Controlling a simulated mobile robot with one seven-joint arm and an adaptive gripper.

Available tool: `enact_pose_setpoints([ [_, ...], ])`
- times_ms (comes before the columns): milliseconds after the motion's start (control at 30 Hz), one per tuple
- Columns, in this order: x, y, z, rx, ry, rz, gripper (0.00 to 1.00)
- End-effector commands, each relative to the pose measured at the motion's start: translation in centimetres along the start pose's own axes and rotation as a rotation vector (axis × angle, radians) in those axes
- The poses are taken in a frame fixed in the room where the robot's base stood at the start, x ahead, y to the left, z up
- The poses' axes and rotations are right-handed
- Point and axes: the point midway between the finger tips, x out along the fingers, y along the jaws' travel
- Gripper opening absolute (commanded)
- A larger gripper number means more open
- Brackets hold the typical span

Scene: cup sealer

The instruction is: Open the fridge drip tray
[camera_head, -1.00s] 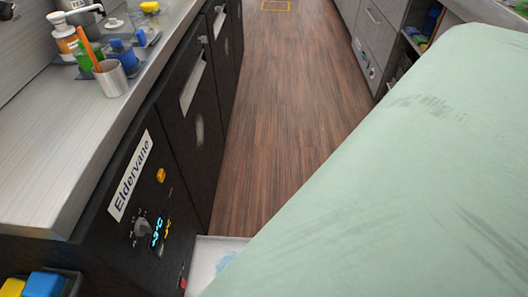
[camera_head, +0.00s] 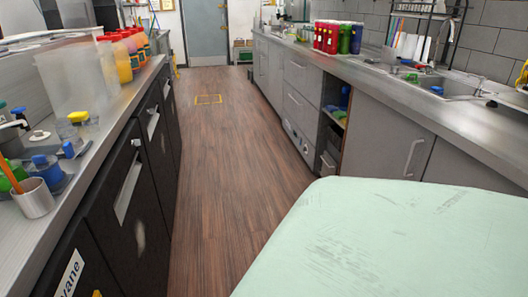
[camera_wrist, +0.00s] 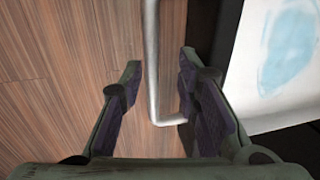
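The fridge (camera_head: 116,232) is a black under-counter unit on the left in the head view, with part of a white label (camera_head: 70,276) showing. My gripper (camera_wrist: 160,66) is open, one finger on each side of the bar. The left finger shows a gap to it. Contact at the right finger is unclear. The gripper is not in the head view.
The wood floor aisle (camera_head: 222,150) is clear. Grey cabinets (camera_head: 375,140) with a sink stand on the right. The left counter (camera_head: 110,150) holds a cup (camera_head: 34,200), a clear container (camera_head: 75,82) and several bottles. A pale green surface covers the lower right.

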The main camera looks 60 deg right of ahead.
Motion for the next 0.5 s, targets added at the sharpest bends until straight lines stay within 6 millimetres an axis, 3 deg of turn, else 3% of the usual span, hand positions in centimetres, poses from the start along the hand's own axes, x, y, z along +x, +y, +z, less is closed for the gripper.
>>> enact_pose_setpoints([
  [333, -0.4, 0.1, 0.0, 0.0, 0.0, 0.001, 0.31],
  [500, -2.7, 0.1, 0.0, 0.0, 0.003, 0.003, 0.31],
])
